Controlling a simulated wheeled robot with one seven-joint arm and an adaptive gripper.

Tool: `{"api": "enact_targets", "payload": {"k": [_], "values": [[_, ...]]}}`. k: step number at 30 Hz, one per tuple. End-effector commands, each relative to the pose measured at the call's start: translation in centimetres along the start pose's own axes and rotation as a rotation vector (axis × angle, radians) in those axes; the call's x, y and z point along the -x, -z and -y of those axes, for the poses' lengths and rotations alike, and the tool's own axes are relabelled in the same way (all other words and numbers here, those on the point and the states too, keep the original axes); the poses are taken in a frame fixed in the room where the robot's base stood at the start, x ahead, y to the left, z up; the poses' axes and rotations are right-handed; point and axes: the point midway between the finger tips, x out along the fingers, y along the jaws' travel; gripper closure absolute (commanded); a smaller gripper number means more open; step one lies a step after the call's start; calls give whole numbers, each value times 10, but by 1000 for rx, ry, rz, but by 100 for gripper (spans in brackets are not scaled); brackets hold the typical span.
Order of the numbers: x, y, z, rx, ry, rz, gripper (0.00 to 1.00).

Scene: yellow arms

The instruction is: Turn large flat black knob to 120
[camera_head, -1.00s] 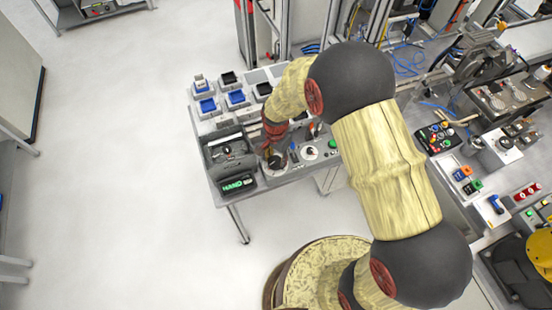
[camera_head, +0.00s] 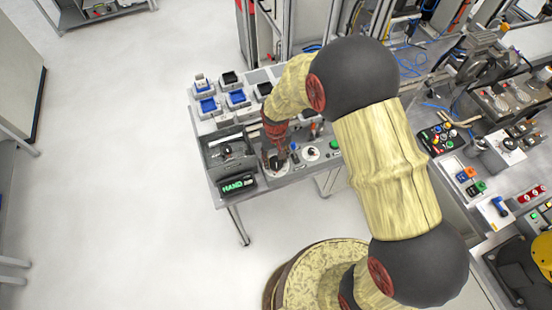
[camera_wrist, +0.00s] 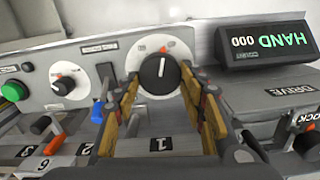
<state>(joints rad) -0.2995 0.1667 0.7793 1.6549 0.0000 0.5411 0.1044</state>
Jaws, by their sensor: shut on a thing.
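The large flat black knob (camera_wrist: 160,70) sits on a round white dial (camera_wrist: 148,53) in the upper middle of the wrist view. Its white pointer line faces up in that picture, near a red mark. My gripper (camera_wrist: 160,80) has one yellow-and-black finger on each side of the knob, at the dial's left and right edges. It is shut on the knob, though the exact contact is hard to see. In the head view my gripper (camera_head: 277,147) is over the panel, partly covering the knob (camera_head: 277,163). A display (camera_wrist: 270,40) reads HAND 000, upside down.
A smaller black knob on a white dial (camera_wrist: 63,85), a green button (camera_wrist: 14,91) and a blue switch (camera_wrist: 98,110) are left in the wrist view. A grey open box (camera_head: 228,150) and several blue and black bins stand around the panel table. Floor left is clear.

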Motion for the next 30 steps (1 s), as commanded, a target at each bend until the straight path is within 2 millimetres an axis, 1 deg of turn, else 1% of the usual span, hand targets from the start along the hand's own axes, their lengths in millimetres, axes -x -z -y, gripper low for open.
{"api": "enact_targets", "payload": {"k": [30], "values": [[1, 0, 3, 965, -1, -3, 84]]}}
